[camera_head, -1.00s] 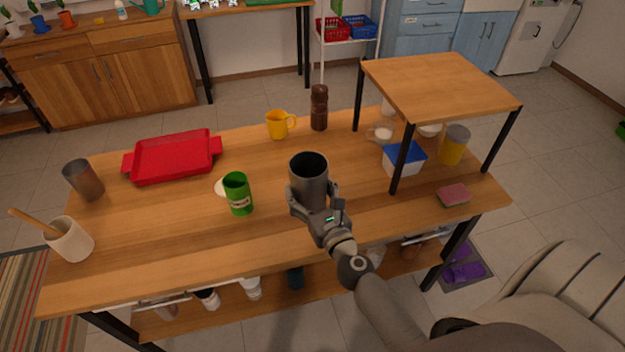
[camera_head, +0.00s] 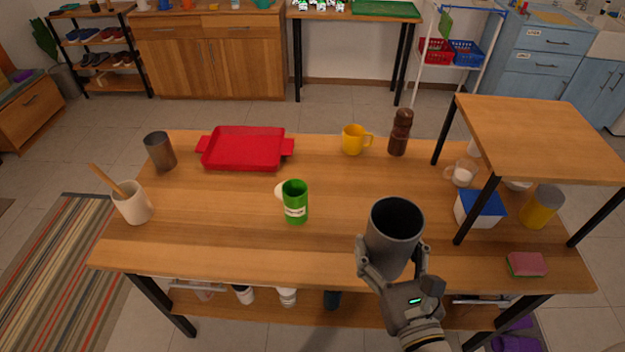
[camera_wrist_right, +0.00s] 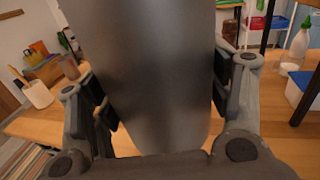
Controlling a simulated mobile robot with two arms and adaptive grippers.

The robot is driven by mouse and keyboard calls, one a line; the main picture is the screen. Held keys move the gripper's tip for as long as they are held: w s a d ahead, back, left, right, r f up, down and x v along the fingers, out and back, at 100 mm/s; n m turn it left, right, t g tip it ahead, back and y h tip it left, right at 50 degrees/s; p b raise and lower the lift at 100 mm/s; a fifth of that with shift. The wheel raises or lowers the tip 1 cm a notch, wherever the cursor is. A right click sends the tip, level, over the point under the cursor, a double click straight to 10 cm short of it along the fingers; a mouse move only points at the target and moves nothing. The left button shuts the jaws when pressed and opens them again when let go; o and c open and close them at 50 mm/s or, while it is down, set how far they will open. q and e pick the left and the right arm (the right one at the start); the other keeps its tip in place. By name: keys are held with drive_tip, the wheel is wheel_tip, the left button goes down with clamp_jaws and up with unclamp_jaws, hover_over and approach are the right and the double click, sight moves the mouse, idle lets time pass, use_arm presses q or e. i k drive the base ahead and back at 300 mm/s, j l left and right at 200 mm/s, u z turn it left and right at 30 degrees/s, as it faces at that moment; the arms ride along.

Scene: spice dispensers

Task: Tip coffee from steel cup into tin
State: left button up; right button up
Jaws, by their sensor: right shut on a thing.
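A dark grey steel cup (camera_head: 393,236) is held roughly upright above the front of the table. My right gripper (camera_head: 394,258) is shut around its sides, one finger on each side. The cup's wall also fills the middle of the right wrist view (camera_wrist_right: 155,70). Its inside looks dark, and I cannot make out any coffee. The green tin (camera_head: 295,203) with a pale label stands upright on the table, left of the held cup and apart from it. A white round piece (camera_head: 280,190), perhaps a lid, lies partly hidden behind the tin. My left gripper is not in view.
A red tray (camera_head: 245,149), a brownish metal cup (camera_head: 160,151), a white crock (camera_head: 132,203), a yellow mug (camera_head: 353,140) and a brown mill (camera_head: 400,132) stand around the table (camera_head: 225,232). A raised shelf (camera_head: 545,135) stands at the right. The wood between tin and held cup is clear.

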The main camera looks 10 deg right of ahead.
sight(294, 190)
drive_tip(key=i+l+u, duration=0.1)
drive_tip(key=l+u, duration=0.5)
drive_tip(key=u, duration=0.6)
